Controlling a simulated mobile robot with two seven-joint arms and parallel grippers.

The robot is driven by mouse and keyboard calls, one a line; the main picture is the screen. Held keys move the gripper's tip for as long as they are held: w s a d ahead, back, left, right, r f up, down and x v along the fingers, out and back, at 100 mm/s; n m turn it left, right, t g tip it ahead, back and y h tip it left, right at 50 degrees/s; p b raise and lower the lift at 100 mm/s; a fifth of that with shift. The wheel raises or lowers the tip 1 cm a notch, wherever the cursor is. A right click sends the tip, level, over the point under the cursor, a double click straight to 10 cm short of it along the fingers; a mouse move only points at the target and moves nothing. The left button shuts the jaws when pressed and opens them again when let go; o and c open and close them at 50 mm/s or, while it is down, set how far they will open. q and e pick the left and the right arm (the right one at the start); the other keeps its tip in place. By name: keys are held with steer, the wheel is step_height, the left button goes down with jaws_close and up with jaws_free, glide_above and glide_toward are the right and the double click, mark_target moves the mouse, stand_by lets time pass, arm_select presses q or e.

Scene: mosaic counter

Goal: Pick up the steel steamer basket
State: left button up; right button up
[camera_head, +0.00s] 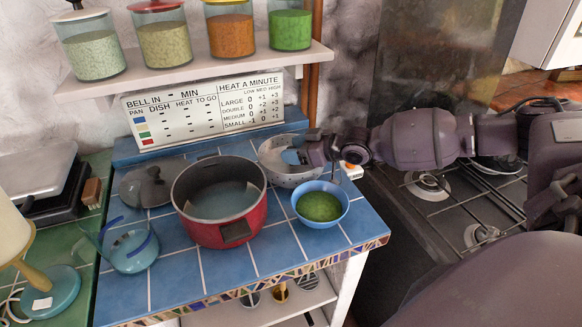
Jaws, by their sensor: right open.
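The steel steamer basket (282,178) is a light grey, perforated bowl on the blue tiled counter, behind the red pot and the small blue bowl. My right gripper (316,153) reaches in from the right and is at the basket's right rim. It is open and covers part of that rim. I cannot tell whether its fingers touch the basket. My left gripper is not in view.
A red pot (240,208) stands in front of the basket at left, and a blue bowl of green food (321,207) in front at right. A dark grey lid (146,187) and a glass jug (134,249) are at left. The stove (455,212) is at right. A shelf with jars (200,71) hangs above.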

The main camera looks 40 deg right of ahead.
steer(key=shift+a, duration=0.1)
jaws_close()
steer(key=shift+w, duration=0.1)
steer(key=shift+r, duration=0.1)
stand_by(0.3)
